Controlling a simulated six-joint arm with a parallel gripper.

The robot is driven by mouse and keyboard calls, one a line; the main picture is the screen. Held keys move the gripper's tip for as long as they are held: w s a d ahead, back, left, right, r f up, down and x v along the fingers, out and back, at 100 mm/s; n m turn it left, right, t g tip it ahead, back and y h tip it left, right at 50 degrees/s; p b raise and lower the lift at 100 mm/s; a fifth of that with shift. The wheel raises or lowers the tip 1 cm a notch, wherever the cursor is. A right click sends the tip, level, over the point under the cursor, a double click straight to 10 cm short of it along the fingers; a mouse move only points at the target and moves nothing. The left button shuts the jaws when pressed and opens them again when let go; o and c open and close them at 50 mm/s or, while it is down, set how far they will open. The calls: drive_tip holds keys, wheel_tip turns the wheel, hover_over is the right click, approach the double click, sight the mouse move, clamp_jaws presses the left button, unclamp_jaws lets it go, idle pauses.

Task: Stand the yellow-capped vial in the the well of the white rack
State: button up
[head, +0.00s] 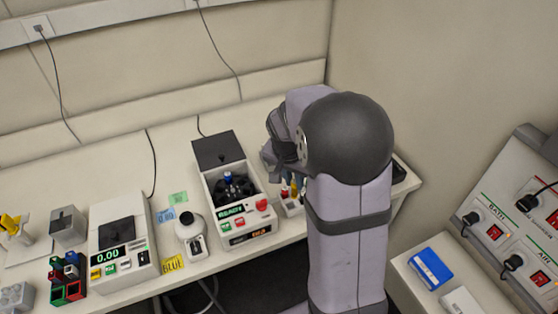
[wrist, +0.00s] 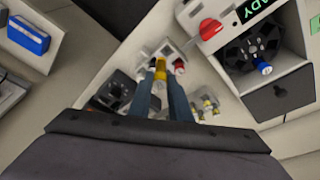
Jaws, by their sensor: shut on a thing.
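My gripper (wrist: 161,80) is shut on the yellow-capped vial (wrist: 160,66), with the yellow part showing between and just beyond the fingertips. The white rack (wrist: 166,46) lies just past the fingertips in the wrist view, and a red-capped vial (wrist: 179,65) stands at its right side. The lower end of the yellow-capped vial is hidden, so I cannot tell whether it is in a well or above it. In the head view the white rack (head: 292,209) is partly visible beside my arm, which hides most of the gripper.
A centrifuge (head: 232,190) with an open lid and a blue-capped vial in its rotor stands left of the rack. A clear holder with small vials (wrist: 206,106) and a dark device (wrist: 117,92) flank my fingers. A blue box (head: 431,269) lies on the right-hand table.

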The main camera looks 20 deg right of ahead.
drive_tip(key=shift+w+a+f, duration=0.1)
drive_tip(key=shift+f, duration=0.45)
drive_tip(key=shift+w+r+m, duration=0.15)
drive_tip(key=shift+w+m, duration=0.15)
drive_tip(key=shift+w, duration=0.4)
drive_tip(key=b, duration=0.4)
approach(300, 199)
drive_tip(key=shift+a+f+b, duration=0.6)
drive_tip(key=shift+a+f, duration=0.5)
idle(1.2)
drive_tip(key=shift+f+b, duration=0.3)
drive_tip(key=shift+f, duration=0.05)
drive_tip(key=shift+f+b, duration=0.7)
drive_tip(key=shift+f, duration=0.1)
drive_tip(key=o, duration=0.9)
